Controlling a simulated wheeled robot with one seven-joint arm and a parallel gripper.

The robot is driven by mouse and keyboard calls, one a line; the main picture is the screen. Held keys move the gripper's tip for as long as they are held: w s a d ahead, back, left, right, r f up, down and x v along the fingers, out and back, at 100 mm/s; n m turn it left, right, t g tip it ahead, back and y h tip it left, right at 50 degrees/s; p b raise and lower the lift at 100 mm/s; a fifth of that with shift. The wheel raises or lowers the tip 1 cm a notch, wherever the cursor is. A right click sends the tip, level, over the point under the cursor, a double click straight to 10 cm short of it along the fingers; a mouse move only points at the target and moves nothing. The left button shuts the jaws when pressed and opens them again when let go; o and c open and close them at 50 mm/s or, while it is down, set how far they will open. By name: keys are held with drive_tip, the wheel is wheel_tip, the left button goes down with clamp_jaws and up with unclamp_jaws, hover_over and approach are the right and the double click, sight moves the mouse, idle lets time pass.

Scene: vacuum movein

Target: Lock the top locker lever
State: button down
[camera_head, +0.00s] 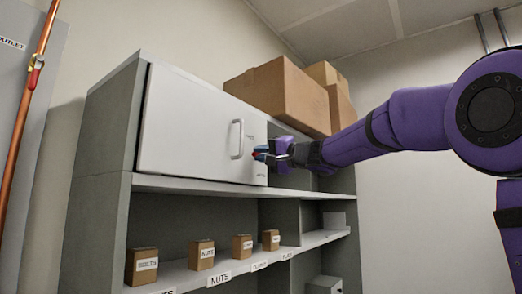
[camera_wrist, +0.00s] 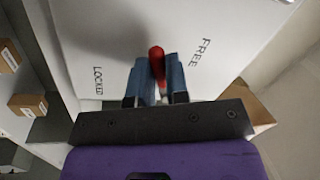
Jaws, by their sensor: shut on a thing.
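The locker lever (camera_wrist: 157,58) is a small red handle on the white locker door (camera_head: 190,120). The lever's pivot is hidden behind the fingers. The door looks closed.
A vertical door handle (camera_head: 237,139) is just left of my gripper. Cardboard boxes (camera_head: 280,90) sit on top of the cabinet. Small labelled boxes (camera_head: 201,254) stand on the shelf (camera_head: 205,276) below. A copper pipe (camera_head: 28,95) runs down at the far left.

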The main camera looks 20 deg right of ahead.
sight(260, 164)
drive_tip(key=d+n, duration=0.1)
drive_tip(key=n, duration=0.2)
drive_tip(key=w+f+n+g, duration=0.1)
drive_tip(key=n, duration=0.2)
drive_tip(key=w+d+f+n+g, duration=0.1)
drive_tip(key=n, duration=0.3)
drive_tip(key=shift+d+f, duration=0.15)
drive_tip(key=shift+d, duration=0.15)
drive_tip(key=shift+w+d+n+g, duration=0.2)
drive_tip(key=shift+d+n, duration=0.1)
drive_tip(key=shift+n, duration=0.6)
drive_tip(key=shift+w+d+n+g, duration=0.15)
drive_tip(key=shift+d+n+g, duration=0.1)
drive_tip(key=shift+n, duration=0.65)
drive_tip(key=c, duration=1.1)
unclamp_jaws()
